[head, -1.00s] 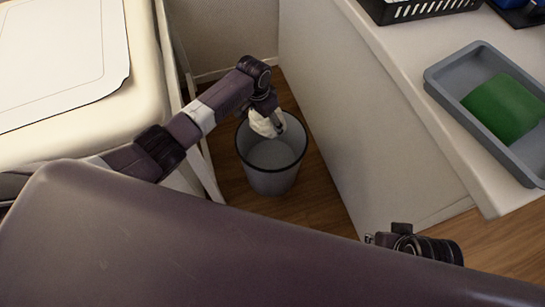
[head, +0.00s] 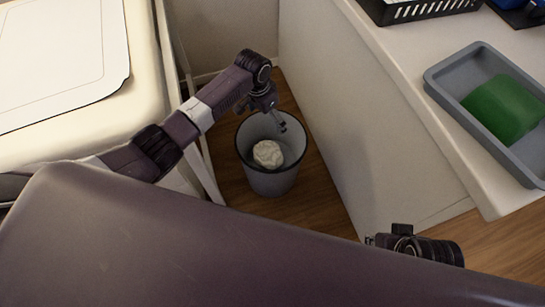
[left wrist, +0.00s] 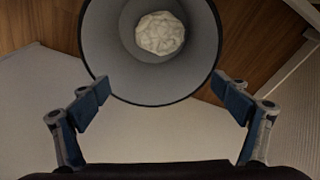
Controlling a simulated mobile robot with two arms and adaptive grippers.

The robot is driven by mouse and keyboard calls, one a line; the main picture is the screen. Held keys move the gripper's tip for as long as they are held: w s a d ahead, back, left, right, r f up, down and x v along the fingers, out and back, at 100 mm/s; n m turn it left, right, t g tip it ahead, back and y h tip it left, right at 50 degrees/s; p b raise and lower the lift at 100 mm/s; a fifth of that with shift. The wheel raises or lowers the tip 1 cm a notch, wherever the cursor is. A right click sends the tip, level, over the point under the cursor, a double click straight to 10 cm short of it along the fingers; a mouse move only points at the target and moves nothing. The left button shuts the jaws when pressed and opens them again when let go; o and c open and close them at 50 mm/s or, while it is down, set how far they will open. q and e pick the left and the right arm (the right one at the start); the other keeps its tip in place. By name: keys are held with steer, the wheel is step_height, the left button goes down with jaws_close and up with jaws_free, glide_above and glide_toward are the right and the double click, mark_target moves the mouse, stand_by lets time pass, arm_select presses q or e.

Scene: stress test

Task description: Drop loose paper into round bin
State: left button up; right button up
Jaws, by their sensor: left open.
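A crumpled white paper ball (head: 267,154) is inside the round grey bin (head: 273,180), which stands on the wooden floor between two white units. In the left wrist view, the paper ball (left wrist: 160,33) shows inside the bin (left wrist: 105,50), clear of the fingers. My left gripper (head: 277,122) is over the bin's rim, open and empty. In the left wrist view its blue-padded fingers (left wrist: 163,102) are spread wide. Part of my right arm's end (head: 418,245) shows at the lower right, but its fingers cannot be made out.
A cream surface (head: 150,80) with a white panel is on the left. The bin sits in a narrow gap.

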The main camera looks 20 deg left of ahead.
arm_select(q)
step_height(320, 180, up, 8)
steer(key=shift+f, duration=0.15)
stand_by(0.5)
